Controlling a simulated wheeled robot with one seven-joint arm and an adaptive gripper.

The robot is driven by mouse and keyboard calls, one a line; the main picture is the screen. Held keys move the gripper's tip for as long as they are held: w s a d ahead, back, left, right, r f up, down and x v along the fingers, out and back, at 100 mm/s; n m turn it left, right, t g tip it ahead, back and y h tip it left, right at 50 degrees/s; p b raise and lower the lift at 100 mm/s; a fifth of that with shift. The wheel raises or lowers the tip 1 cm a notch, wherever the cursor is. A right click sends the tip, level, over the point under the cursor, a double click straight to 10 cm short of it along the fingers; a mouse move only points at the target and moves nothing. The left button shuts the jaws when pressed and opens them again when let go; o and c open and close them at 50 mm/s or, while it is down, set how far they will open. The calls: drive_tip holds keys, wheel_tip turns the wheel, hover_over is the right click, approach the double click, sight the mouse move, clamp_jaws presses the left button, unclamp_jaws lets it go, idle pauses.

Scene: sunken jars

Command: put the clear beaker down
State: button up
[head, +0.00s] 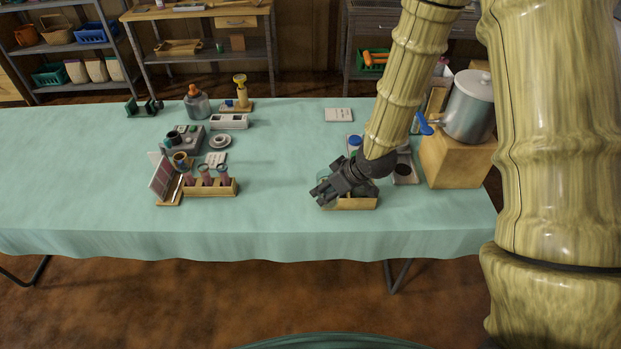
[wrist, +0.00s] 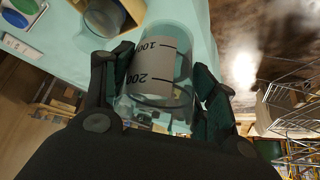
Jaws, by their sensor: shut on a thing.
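My gripper (head: 322,193) is shut on the clear beaker (wrist: 160,72), a see-through glass with dark marks reading 100 and 200. In the wrist view the two dark fingers (wrist: 160,92) press its sides. In the head view the beaker is mostly hidden by the fingers; only a faint clear edge shows. The gripper is over the left part of a low wooden holder (head: 358,204) near the table's front edge. I cannot tell whether the beaker touches the holder or the table. Another clear glass (wrist: 104,16) stands beside it in the wrist view.
The green-clothed table (head: 280,215) is bare left of the holder. A rack with several tubes (head: 222,188) stands further left. At the right, a metal pot (head: 468,108) sits on a wooden block (head: 450,165). Lidded jars, one with a blue lid (head: 354,140), stand behind the gripper.

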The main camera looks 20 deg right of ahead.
drive_tip(key=w+f+p, duration=0.2)
drive_tip(key=w+p, duration=0.2)
drive_tip(key=w, duration=0.3)
drive_tip(key=w+f+p, duration=0.3)
drive_tip(key=w+p, duration=0.1)
drive_tip(key=w, duration=0.4)
drive_tip(key=shift+w, duration=0.3)
drive_tip(key=shift+d+f+b, duration=0.1)
drive_tip(key=shift+f+b, duration=0.25)
drive_tip(key=shift+f, duration=0.2)
drive_tip(key=o, duration=1.1)
drive_tip(key=shift+r, duration=0.1)
